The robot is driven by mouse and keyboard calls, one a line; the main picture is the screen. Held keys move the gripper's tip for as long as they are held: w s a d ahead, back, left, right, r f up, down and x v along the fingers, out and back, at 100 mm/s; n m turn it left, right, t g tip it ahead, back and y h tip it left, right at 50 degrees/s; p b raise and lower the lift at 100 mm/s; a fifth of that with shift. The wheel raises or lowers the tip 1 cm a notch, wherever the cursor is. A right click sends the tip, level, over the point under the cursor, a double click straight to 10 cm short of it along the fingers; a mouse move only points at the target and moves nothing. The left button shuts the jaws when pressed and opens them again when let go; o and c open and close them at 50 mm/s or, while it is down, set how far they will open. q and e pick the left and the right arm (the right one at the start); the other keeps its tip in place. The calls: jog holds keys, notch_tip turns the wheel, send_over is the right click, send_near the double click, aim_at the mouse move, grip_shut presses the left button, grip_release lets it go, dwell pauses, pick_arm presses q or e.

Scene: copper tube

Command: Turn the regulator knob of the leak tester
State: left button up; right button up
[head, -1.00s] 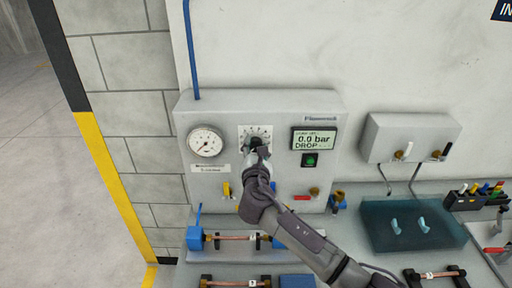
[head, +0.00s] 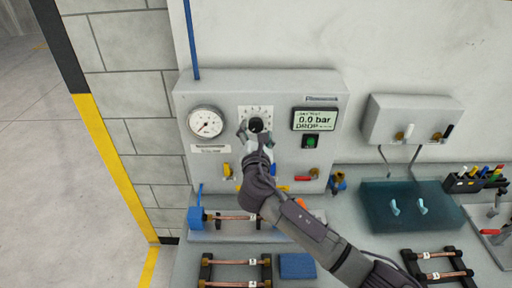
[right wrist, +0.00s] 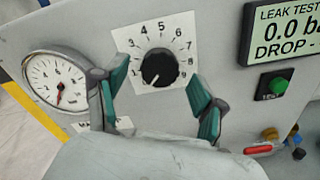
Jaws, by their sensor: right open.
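The leak tester (head: 285,88) is a grey box on the wall side of the bench. Its black regulator knob (head: 256,125) sits on a white numbered dial plate; it also shows in the right wrist view (right wrist: 161,67), with its white mark toward the lower left, near 1. My right gripper (head: 256,135) is in front of the knob. In the right wrist view its two fingers (right wrist: 160,95) are open, one at each side below the knob, with gaps between them and the knob. The display (head: 315,119) reads 0.0 bar and DROP. My left gripper is not in view.
A pressure gauge (head: 205,122) is left of the knob and a green button (head: 311,142) is right of it. Yellow, blue and red-handled valves line the tester's lower edge. Copper tubes in holders (head: 235,217) lie on the bench below, beside a teal mat (head: 410,207).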

jog(key=s, duration=0.9)
jog(key=shift+s, duration=0.35)
